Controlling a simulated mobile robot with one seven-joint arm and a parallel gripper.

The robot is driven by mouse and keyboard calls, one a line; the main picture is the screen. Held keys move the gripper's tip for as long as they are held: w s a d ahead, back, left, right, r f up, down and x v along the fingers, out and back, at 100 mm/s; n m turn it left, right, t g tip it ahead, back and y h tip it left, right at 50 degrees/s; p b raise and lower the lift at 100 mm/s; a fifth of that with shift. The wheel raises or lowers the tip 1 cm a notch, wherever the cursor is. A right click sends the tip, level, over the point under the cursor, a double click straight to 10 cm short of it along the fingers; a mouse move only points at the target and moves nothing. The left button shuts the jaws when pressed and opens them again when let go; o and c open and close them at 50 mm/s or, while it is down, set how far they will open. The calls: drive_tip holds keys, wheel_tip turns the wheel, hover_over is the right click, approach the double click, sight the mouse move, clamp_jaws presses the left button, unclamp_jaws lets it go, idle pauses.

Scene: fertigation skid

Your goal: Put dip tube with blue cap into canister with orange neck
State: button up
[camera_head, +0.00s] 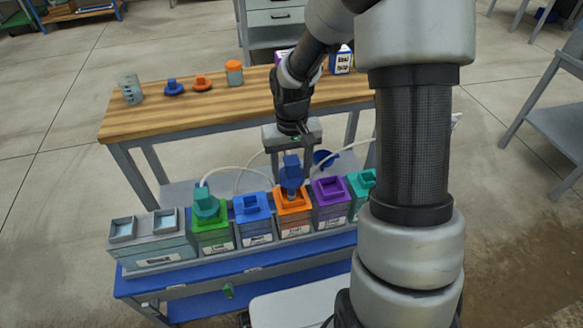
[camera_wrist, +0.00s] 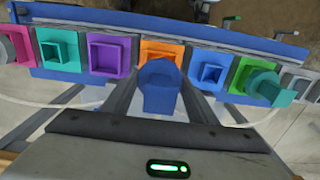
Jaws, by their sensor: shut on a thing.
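The dip tube with the blue cap (camera_head: 291,168) is upright above the canister with the orange neck (camera_head: 294,205). A short grey length of tube shows under the cap, reaching down to the square orange opening; I cannot tell how far it is inside. In the wrist view the blue cap (camera_wrist: 160,86) sits between my two fingers, and the orange neck (camera_wrist: 163,47) is just beyond it, partly hidden by the cap. My gripper (camera_wrist: 160,95) is shut on the capped tube. The head view shows my gripper (camera_head: 294,142) above the cap.
The row holds a green canister with a teal cap (camera_head: 206,205), a blue canister (camera_head: 251,208) and a purple canister (camera_head: 329,190). The blue bench (camera_head: 200,283) supports them. A wooden table (camera_head: 150,120) stands behind with caps and jars. Pale hoses (camera_head: 238,172) arch behind the row.

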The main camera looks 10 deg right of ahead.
drive_tip(key=shift+f+b, duration=1.65)
drive_tip(key=shift+f, duration=1.05)
drive_tip(key=o, duration=1.2)
drive_tip(key=shift+c, duration=0.2)
drive_tip(key=shift+r, duration=0.1)
wheel_tip(320, 180, up, 17)
drive_tip(key=p, duration=0.5)
drive_tip(key=shift+r, duration=0.15)
